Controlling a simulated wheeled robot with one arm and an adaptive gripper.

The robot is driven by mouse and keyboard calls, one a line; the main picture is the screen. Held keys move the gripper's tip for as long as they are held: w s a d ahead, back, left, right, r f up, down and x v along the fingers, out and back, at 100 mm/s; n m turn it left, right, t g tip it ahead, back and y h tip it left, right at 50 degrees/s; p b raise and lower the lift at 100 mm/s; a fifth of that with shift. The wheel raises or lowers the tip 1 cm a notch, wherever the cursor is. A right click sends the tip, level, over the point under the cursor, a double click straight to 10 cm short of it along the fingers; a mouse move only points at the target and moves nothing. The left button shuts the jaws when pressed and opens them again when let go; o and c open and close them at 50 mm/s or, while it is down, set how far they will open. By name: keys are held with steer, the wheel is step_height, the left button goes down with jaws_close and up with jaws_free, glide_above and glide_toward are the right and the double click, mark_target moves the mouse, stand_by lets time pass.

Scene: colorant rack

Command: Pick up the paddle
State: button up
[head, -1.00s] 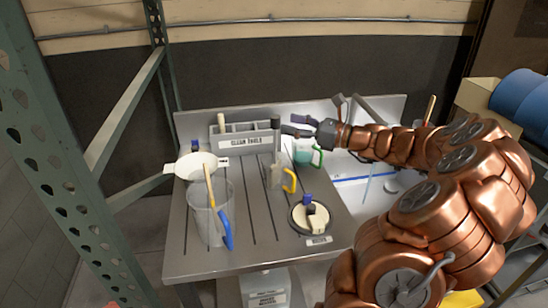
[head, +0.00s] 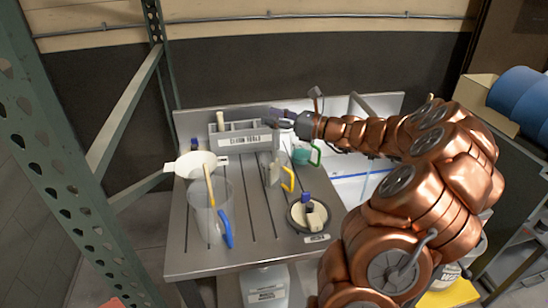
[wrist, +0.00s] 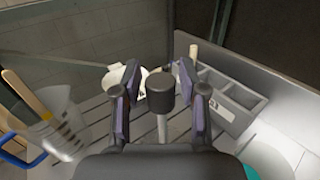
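My gripper (wrist: 160,105) is open, with its fingers apart on either side of a dark-capped tool (wrist: 160,88) on a thin pale shaft. The tool stands upright and shows gaps to both fingers; its lower end is hidden by my gripper's body. I cannot tell for certain that this is the paddle. In the head view my gripper (head: 283,117) is over the right end of the grey rack (head: 240,138). A wooden-handled stick (head: 209,185) leans in a clear bucket (head: 205,222) at the left; its lower end is unclear.
A white strainer (head: 197,163) sits behind the bucket. A pitcher with a yellow handle (head: 289,180) stands below my gripper, and a green-handled container (head: 302,155) is to its right. A round lidded can (head: 308,214) is at the front. A green metal post (head: 70,170) stands left.

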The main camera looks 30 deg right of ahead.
jaws_close()
steer(key=shift+r, duration=0.1)
stand_by(0.3)
